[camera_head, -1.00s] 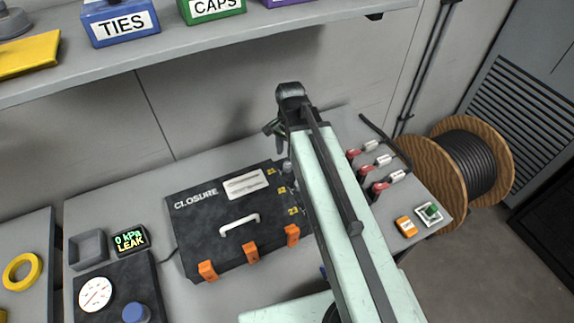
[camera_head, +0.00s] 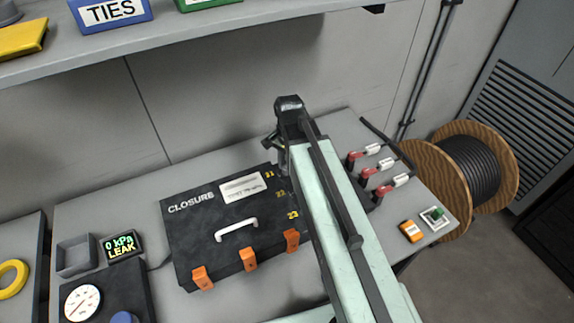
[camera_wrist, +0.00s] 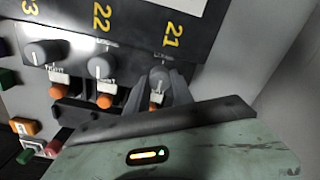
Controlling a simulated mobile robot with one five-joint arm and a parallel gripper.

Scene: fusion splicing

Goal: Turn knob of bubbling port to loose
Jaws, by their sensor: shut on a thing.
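The black closure box (camera_head: 187,240) sits on the bench with yellow numbers 21, 22 and 23 along its right side. In the wrist view, three grey knobs with white pointer lines stand in a row by these numbers: the knob at 21 (camera_wrist: 158,74), the knob at 22 (camera_wrist: 101,66) and the knob at 23 (camera_wrist: 42,53). My gripper (camera_wrist: 158,86) is shut on the knob at 21, one finger on each side. Its pointer runs roughly along the fingers. The head view hides the fingers behind my arm. No label naming the bubbling port is readable.
A display (camera_head: 123,246) reads 0 kPa LEAK, beside a round gauge (camera_head: 83,302). Orange and white fittings (camera_wrist: 105,98) sit close to the knobs. Red-handled clamps (camera_head: 366,173) stand right of my arm. A cable reel (camera_head: 478,168) is beyond the bench.

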